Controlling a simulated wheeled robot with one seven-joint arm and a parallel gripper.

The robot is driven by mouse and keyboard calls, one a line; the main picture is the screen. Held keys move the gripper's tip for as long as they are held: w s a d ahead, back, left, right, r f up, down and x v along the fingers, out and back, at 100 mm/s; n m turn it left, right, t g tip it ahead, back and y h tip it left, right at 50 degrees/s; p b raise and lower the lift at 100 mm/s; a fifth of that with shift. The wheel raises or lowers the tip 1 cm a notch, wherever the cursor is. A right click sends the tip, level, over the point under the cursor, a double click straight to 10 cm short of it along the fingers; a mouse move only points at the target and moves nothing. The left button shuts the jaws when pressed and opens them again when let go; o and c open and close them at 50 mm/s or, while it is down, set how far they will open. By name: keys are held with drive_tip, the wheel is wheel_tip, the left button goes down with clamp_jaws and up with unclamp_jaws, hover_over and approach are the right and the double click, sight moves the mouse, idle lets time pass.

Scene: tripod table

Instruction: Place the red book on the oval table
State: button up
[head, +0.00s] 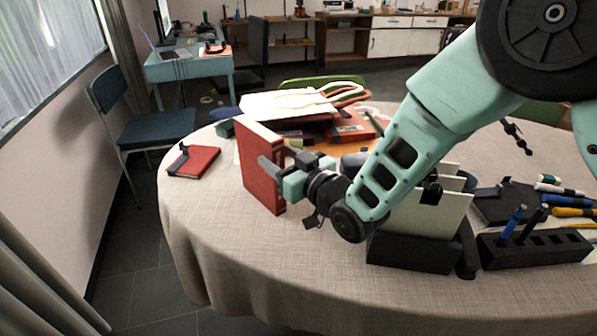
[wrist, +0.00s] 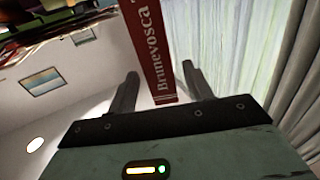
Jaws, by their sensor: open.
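A thick red book (head: 262,170) stands upright near the left side of the cloth-covered oval table (head: 215,225). Its lower edge appears to meet the cloth. My gripper (head: 272,172) is at the book's right side, with one finger showing across the book's near face. In the wrist view, the lettered red spine (wrist: 152,50) sits between the two spread fingers of my gripper (wrist: 160,90), with gaps at both sides. The far finger is hidden by the book in the head view.
A smaller red notebook (head: 194,161) with a dark item lies to the left. Papers and red-handled things (head: 305,100) lie behind. A black holder (head: 415,252) with upright cards and a pen rack (head: 535,248) stand right. Cloth in front of the book is clear.

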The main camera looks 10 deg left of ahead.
drive_tip(key=v, duration=0.6)
drive_tip(key=shift+s+d+b, duration=0.25)
drive_tip(key=shift+b, duration=0.05)
drive_tip(key=s+d+m+g+h, duration=0.1)
drive_tip(key=s+d+g+h, duration=0.4)
drive_tip(key=s+d, duration=0.7)
drive_tip(key=s+d+r+m+g+h, duration=0.1)
drive_tip(key=s+d+m+g+h, duration=0.1)
drive_tip(key=s+d+g+h, duration=0.3)
drive_tip(key=s+d+h, duration=0.4)
drive_tip(key=s+d, duration=0.3)
drive_tip(key=d, duration=0.1)
drive_tip(key=shift+d, duration=0.25)
drive_tip(key=shift+r, duration=0.1)
